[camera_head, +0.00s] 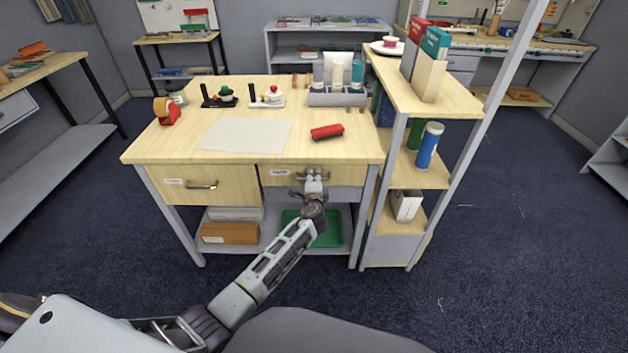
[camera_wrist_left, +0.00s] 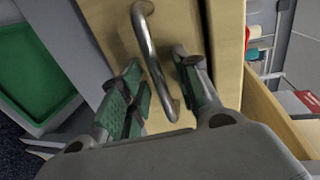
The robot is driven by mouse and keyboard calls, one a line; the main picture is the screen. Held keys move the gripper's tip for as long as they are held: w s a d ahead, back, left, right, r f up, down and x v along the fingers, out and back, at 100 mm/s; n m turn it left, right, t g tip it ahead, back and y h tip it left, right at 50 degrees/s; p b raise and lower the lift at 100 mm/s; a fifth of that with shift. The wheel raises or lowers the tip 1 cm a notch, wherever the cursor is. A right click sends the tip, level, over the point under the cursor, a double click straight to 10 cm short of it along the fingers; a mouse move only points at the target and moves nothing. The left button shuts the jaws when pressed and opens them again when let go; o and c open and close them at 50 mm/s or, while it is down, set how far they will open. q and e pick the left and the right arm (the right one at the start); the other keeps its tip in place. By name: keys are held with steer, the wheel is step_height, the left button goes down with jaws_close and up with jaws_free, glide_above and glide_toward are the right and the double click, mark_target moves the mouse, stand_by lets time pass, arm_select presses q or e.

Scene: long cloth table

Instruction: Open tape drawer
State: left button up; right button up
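The desk has two wooden drawers, a left drawer (camera_head: 230,180) and a right drawer (camera_head: 345,175). Both carry small labels too small to read, and both look shut in the head view. My left gripper (camera_head: 313,180) is at the front of the right drawer. In the left wrist view, the metal handle (camera_wrist_left: 154,60) of that drawer runs between the two fingers of my left gripper (camera_wrist_left: 160,95). The fingers are apart, with visible room beside the handle, so the gripper is not closed on it. My right gripper is out of view.
The desk top (camera_head: 270,95) holds a red tape dispenser (camera_head: 168,112), a paper sheet (camera_head: 245,134), a red cylinder (camera_head: 327,131) and a grey caddy (camera_head: 340,98). A shelf unit (camera_head: 450,100) stands close at the right. A green tray (camera_head: 330,232) lies on the lower shelf.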

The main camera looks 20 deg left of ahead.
arm_select(q)
jaws_close()
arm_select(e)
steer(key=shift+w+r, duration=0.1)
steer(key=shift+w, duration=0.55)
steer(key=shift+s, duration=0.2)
